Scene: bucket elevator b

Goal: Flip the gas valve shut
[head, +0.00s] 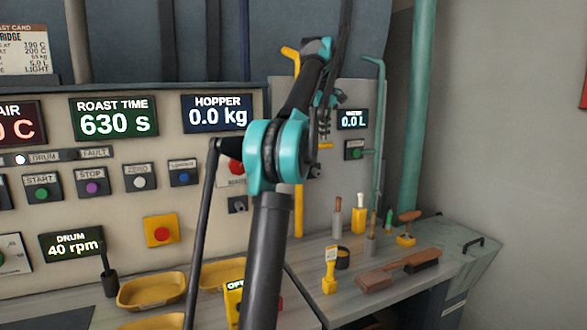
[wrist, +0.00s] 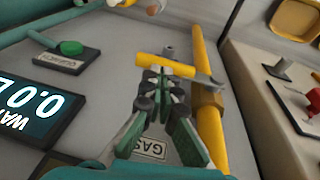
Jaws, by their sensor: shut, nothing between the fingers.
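The gas valve's yellow handle (wrist: 132,60) lies across the wrist view, crosswise to the yellow gas pipe (wrist: 208,115), with a grey part running toward the pipe. A label reading "GAS" (wrist: 150,148) is on the grey panel below it. My gripper (wrist: 161,76) is shut and empty. Its fingertips are at the handle and overlap it in the picture; I cannot tell whether they touch.
A water display (head: 352,119) and a green button (head: 354,153) sit right of my gripper. A teal pipe (head: 379,130) stands beyond them. Below is a bench (head: 335,307) with brushes (head: 398,270) and small tools. Yellow trays (head: 150,290) lie at lower left.

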